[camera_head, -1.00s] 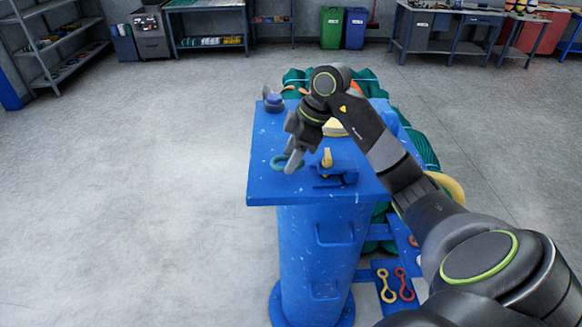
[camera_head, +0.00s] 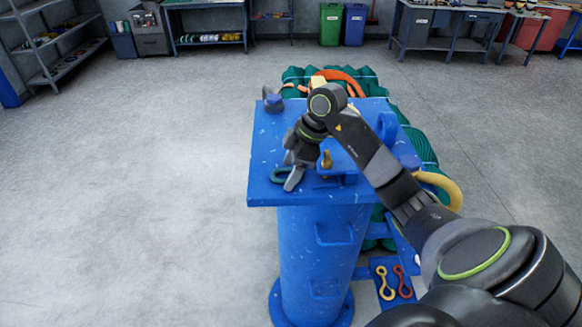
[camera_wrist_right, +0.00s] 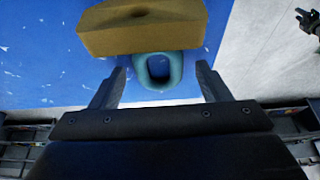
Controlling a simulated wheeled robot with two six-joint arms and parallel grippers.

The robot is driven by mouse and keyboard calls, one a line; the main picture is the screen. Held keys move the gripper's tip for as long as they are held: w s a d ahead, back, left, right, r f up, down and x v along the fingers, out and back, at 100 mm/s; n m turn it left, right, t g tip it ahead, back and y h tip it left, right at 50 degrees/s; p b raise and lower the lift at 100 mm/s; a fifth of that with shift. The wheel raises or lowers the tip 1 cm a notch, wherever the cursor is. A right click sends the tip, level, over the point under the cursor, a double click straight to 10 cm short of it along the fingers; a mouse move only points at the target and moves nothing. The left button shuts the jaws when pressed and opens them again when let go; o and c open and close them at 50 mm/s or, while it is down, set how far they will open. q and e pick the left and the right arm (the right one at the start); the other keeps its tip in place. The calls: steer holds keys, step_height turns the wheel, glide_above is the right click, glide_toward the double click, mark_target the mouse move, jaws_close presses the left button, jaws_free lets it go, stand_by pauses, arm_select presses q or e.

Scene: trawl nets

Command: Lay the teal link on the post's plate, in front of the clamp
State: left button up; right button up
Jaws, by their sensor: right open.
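The teal link (camera_head: 279,175) lies on the blue plate (camera_head: 262,192) of the post (camera_head: 318,260), near the front left. My right gripper (camera_head: 292,180) is low over the plate and partly covers the link. In the right wrist view the link (camera_wrist_right: 146,71) shows between the two open fingers (camera_wrist_right: 160,82), with a gap on each side. The clamp (camera_head: 338,163), blue with a brass-yellow part, stands just to the right of the gripper. A tan block-like part (camera_wrist_right: 140,32) covers the link's far end in the wrist view.
A blue-grey fitting (camera_head: 273,103) stands at the plate's back left corner. Green netting (camera_head: 417,150) with an orange rope (camera_head: 343,77) lies behind the post. A yellow link (camera_head: 385,283) and a red link (camera_head: 402,281) hang at lower right. The floor at left is clear.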

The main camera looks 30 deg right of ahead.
steer(key=shift+r, duration=0.2)
steer(key=shift+d+r, duration=0.15)
steer(key=shift+r, duration=0.05)
steer(key=b+v, duration=0.4)
steer(key=v, duration=0.7)
steer(key=shift+r, duration=0.25)
steer(key=shift+s+f, duration=0.1)
steer(key=shift+s, duration=0.05)
